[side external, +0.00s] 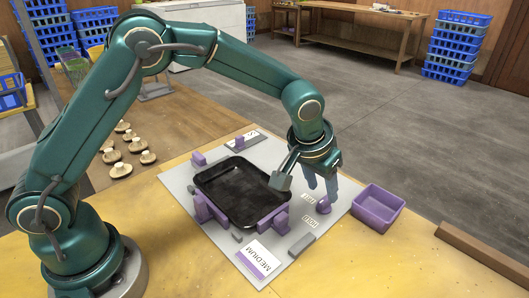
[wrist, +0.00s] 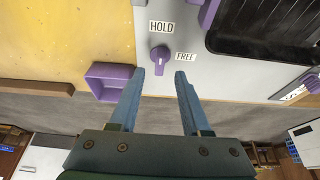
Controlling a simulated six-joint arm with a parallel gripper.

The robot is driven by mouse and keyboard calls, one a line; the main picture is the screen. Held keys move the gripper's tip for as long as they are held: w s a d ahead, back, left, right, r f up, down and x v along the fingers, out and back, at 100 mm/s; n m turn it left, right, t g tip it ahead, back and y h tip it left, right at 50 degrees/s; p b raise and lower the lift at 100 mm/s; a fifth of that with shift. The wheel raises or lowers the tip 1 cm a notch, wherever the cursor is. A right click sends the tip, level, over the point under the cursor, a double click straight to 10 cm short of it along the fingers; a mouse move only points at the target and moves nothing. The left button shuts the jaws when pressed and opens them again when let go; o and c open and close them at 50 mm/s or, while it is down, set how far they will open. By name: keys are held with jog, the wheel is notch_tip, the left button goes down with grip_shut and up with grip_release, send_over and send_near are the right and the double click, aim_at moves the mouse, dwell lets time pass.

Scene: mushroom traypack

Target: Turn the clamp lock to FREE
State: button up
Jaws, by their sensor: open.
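The clamp lock is a purple knob (side external: 323,207) on the grey plate (side external: 178,183), and it also shows in the wrist view (wrist: 160,58). A HOLD label (wrist: 161,27) is above it in that view and a FREE label (wrist: 186,57) is to its right. The knob's grip ridge runs roughly up and down in the wrist view, in line with HOLD. My gripper (wrist: 160,73) is open and empty, its fingertips on either side of the knob's near edge in that view. In the side view my gripper (side external: 322,189) is just above the knob. Contact cannot be told.
A black tray (side external: 238,188) sits among purple clamp blocks (side external: 273,220) on the plate. A purple bin (side external: 378,208) stands close to the right of the knob. A MEDIUM card (side external: 258,257) is at the front. Several mushrooms (side external: 121,170) lie at left. A wooden bar (side external: 485,250) is at right.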

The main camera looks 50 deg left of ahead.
aim_at(324, 198)
jog(key=shift+x, duration=2.25)
grip_shut()
